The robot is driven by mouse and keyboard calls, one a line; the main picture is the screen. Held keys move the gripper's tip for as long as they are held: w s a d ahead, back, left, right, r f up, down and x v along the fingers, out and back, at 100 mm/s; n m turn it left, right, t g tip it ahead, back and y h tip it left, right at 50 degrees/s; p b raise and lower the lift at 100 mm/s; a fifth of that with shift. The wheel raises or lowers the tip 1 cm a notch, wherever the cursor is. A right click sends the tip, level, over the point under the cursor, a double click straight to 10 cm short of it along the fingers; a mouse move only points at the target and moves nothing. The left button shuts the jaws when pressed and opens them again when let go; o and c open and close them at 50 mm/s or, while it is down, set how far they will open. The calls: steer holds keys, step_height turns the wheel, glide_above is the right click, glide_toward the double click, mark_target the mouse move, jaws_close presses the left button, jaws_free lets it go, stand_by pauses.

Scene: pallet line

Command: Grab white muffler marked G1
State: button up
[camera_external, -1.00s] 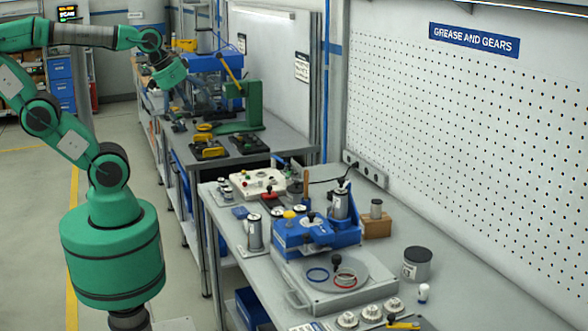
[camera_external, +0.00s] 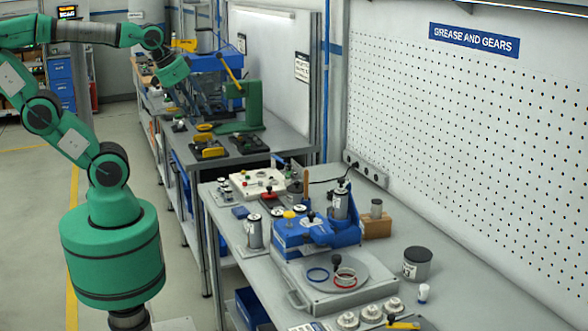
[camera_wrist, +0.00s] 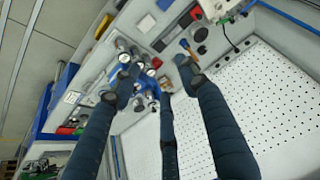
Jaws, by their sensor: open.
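I cannot read a G1 mark in either view. A small white piece with a greyish top (camera_external: 423,293) stands on the near bench at the lower right in the external view; it may be the muffler, but I cannot tell. My gripper (camera_wrist: 161,92) shows in the wrist view as spread dark blue fingers, open, with nothing held between them. In the external view my wrist hangs at the upper left over the farther bench, well away from the small white piece. My fingers there are hard to make out against the clutter.
The near bench (camera_external: 452,294) holds a blue fixture (camera_external: 293,238), a grey plate with rings (camera_external: 300,290), a dark-lidded can (camera_external: 417,264), and several round white-grey parts (camera_external: 372,313) at the front. A perforated wall panel (camera_external: 470,130) rises behind. Floor is open at left.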

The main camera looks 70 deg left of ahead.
steer(key=w+d+r+m+g+p, duration=0.1)
steer(key=w+d+r+m, duration=0.3)
steer(key=w, duration=0.5)
steer(key=w+d+r+m+p, duration=0.1)
steer(key=w+d+r+m, duration=0.35)
steer(key=w, duration=0.55)
steer(key=w+d+f+m+g+p, duration=0.1)
steer(key=w+d+f+m, duration=0.25)
steer(key=w+d, duration=0.45)
steer(key=w+d+f+m+g+p, duration=0.1)
steer(key=w+d+f+m, duration=0.1)
steer(key=w+d+m, duration=0.5)
steer(key=w+d+f+m+g+p, duration=0.1)
steer(key=w+d+f+m, duration=0.15)
steer(key=w+d, duration=0.7)
steer(key=w+d+f+m+g+p, duration=0.1)
steer(key=d+f+m, duration=1.1)
steer(key=d+f, duration=1.6)
steer(key=w+d+p, duration=0.1)
steer(key=w, duration=0.1)
steer(key=shift+w+d+f+m+g, duration=0.15)
steer(key=shift+w+d+m+g, duration=0.15)
steer(key=shift+w+d+m, duration=0.1)
